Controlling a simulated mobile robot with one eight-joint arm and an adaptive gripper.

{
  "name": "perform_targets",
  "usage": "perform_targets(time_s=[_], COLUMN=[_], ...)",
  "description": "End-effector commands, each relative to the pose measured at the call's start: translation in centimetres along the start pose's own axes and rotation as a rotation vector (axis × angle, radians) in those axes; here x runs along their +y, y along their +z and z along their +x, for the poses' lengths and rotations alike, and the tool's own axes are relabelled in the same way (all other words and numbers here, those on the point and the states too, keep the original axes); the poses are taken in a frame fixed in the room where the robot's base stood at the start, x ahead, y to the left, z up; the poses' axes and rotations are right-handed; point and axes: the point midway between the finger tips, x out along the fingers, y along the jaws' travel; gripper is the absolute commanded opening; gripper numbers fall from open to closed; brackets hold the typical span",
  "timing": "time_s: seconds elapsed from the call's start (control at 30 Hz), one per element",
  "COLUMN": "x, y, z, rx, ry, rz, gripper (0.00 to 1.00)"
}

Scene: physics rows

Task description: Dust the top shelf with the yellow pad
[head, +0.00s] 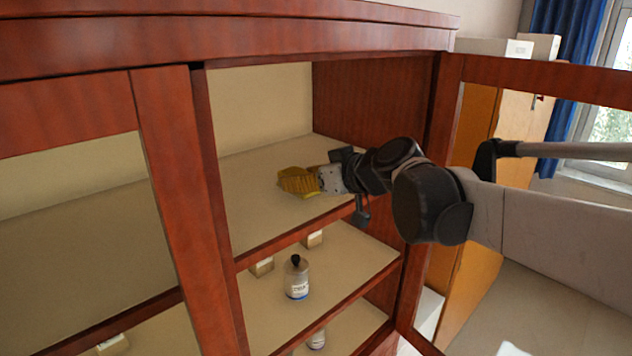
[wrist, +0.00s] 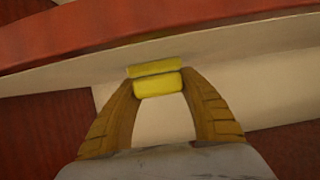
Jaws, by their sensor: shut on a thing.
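The yellow pad (wrist: 158,84) is held between the two fingertips of my gripper (wrist: 159,90) in the wrist view. In the head view my gripper (head: 300,181) reaches into the cabinet, over the top shelf (head: 252,216); the pad cannot be told apart from the yellowish fingers there. The top shelf is pale, and its visible surface is bare. I cannot tell whether the pad touches the shelf.
The red-brown cabinet's right door (head: 548,78) stands open, with my arm beside it. A left door frame (head: 181,200) borders the opening. The shelf below holds a bottle (head: 297,281) and small boxes (head: 262,266). The cabinet's side wall (head: 372,100) bounds the shelf on the right.

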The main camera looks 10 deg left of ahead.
Motion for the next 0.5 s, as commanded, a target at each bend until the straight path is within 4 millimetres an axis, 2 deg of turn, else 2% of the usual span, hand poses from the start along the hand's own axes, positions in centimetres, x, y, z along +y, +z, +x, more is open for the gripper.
perform_targets(time_s=[0.17,0.5], x=[0.9,4.0], y=[0.1,-0.1], z=[0.0,-0.1], rx=[-0.002,-0.001], ry=[0.006,0.006], rz=[-0.002,-0.003], gripper=[0.13,0.13])
